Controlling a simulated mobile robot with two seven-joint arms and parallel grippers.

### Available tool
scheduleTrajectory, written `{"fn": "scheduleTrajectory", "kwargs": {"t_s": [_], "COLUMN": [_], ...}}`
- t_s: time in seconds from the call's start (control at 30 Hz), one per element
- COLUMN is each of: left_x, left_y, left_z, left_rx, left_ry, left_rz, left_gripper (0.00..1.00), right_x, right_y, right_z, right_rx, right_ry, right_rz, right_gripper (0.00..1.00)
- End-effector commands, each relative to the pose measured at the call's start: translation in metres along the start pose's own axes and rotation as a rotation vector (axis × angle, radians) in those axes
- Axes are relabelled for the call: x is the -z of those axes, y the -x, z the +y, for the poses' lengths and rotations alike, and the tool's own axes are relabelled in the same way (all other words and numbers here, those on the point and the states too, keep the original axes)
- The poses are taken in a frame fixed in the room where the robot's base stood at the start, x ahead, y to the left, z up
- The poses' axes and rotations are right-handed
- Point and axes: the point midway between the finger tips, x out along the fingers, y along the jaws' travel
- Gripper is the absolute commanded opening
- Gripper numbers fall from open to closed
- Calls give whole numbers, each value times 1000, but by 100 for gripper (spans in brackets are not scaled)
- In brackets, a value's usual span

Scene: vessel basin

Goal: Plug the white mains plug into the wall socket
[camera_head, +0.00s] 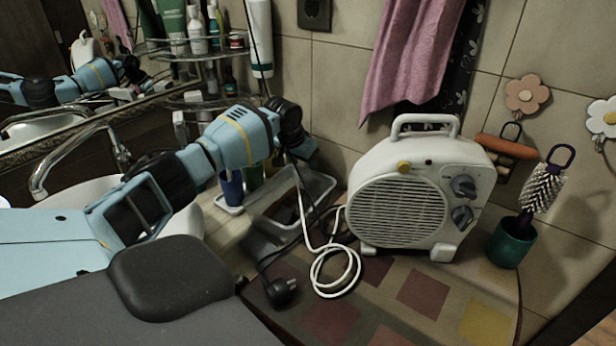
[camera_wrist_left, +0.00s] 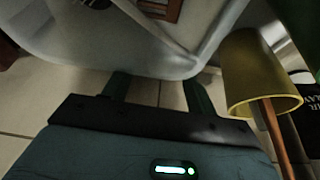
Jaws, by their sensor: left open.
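The dark wall socket (camera_head: 314,12) is on the tiles at the top middle of the head view. No white plug shows clearly. A white cable (camera_head: 334,270) lies coiled in front of the heater and runs up to the white tray under my left gripper, where its end is hidden. A black plug (camera_head: 281,291) on a dark cable lies on the counter. My left gripper (camera_head: 303,152) is over the tray, its fingers partly hidden. In the left wrist view the left gripper (camera_wrist_left: 156,82) is open and empty, its fingers apart near the white tray's rim (camera_wrist_left: 120,66). My right gripper is not in view.
A white fan heater (camera_head: 398,205) stands right of the tray. Cups, including a blue one (camera_head: 231,187), stand left; a yellow cup (camera_wrist_left: 262,72) is close to the left gripper. A pink towel (camera_head: 408,55) hangs behind. A glass shelf (camera_head: 200,48) holds bottles.

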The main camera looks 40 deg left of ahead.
Motion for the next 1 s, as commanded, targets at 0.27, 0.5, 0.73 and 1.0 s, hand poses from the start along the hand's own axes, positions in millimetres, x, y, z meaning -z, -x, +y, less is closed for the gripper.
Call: {"fn": "scheduleTrajectory", "kwargs": {"t_s": [0.27, 0.5, 0.73, 1.0], "left_x": [-1, 0, 0, 0], "left_y": [-32, -32, -32, -32], "left_z": [0, 0, 0, 0], "left_rx": [0, 0, 0, 0], "left_ry": [1, 0, 0, 0], "left_rz": [-2, 1, 0, 1], "left_gripper": [57, 57, 44, 9], "right_x": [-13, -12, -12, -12], "right_y": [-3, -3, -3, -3], "right_z": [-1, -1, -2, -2], "right_rx": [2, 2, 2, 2], "right_ry": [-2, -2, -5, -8], "right_rz": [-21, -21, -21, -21], "right_gripper": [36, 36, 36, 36]}}
